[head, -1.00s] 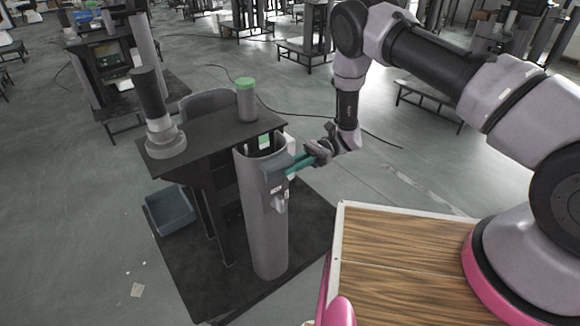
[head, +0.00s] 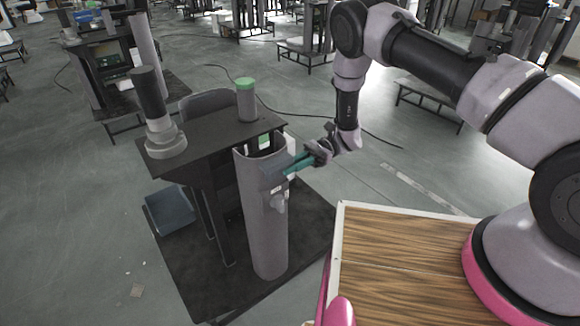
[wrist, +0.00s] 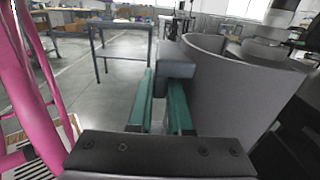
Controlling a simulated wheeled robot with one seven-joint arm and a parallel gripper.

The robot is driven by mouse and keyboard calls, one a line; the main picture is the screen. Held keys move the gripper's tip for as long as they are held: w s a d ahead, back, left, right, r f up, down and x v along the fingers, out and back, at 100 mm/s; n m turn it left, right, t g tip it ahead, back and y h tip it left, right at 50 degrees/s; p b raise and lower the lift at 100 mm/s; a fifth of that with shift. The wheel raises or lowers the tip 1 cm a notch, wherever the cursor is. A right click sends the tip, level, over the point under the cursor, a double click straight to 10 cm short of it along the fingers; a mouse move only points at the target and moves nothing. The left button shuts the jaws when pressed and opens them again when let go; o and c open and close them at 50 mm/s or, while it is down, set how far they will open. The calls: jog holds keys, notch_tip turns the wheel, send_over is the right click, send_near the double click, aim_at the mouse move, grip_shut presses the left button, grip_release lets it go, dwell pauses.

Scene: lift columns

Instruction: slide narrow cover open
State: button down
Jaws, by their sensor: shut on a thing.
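The narrow cover (head: 265,225) is a tall, upright, curved grey panel on the front of a lift column. In the wrist view its curved wall (wrist: 225,85) fills the right side, with a grey block-shaped handle (wrist: 176,58) sticking out from it. My gripper (head: 290,168) reaches in from the right in the head view, near the cover's top. Its green fingers (wrist: 162,100) point at the handle and are shut on it, one on each side. The fingertips' contact is partly hidden behind the block.
A dark table (head: 215,133) joins the column and carries a grey cylinder with a green lid (head: 246,103) and a stepped grey post (head: 163,135). A wood-topped surface (head: 400,260) lies in front.

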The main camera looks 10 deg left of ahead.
jog(key=shift+w+a, duration=0.1)
jog(key=shift+w, duration=0.1)
dwell(0.5)
jog(key=c, duration=1.1)
grip_release()
jog(key=v, duration=1)
jog(key=shift+w+d, duration=0.25)
jog(key=shift+d, duration=0.05)
jog(key=shift+r, duration=0.1)
